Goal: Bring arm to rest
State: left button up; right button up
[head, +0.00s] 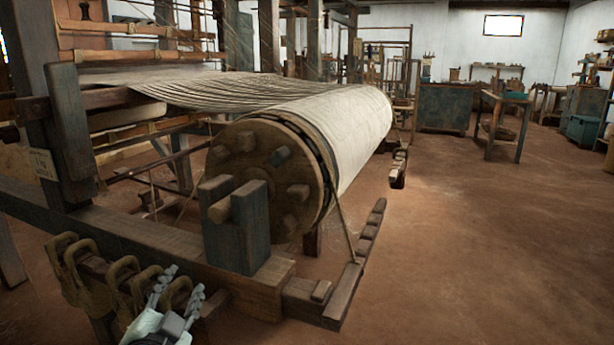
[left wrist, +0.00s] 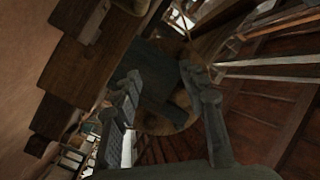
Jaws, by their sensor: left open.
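My right gripper is not in view.
The large cloth-wound roller (head: 345,125) rests on the loom's wooden frame (head: 150,250). A notched wooden bar (head: 365,245) juts out at its front right. Benches (head: 445,105) and a table (head: 505,105) stand at the back. The brown floor (head: 480,260) on the right is clear.

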pick_arm(q)
jog(key=s+a+f+n+g+y, duration=0.1)
jog(key=s+a+f+n+g, duration=0.2)
jog(key=s+f, duration=0.4)
jog(key=s+a+f+n+g+y, duration=0.1)
jog(key=s+a+f+n+g, duration=0.1)
jog(key=s+f+g, duration=0.5)
jog(key=s+f+n+g+h, duration=0.1)
jog(key=s+f+g, duration=0.1)
jog(key=s+f, duration=0.3)
jog(key=s+f+g, duration=0.2)
jog(key=s+f, duration=0.1)
jog(key=s, duration=0.5)
jog(key=s+d+p+x, duration=0.1)
jog(key=p+x, duration=0.2)
jog(key=x, duration=0.5)
jog(key=shift+d+f+h+p, duration=0.3)
jog(key=shift+d+f+h, duration=0.1)
jog(key=shift+d+f, duration=0.2)
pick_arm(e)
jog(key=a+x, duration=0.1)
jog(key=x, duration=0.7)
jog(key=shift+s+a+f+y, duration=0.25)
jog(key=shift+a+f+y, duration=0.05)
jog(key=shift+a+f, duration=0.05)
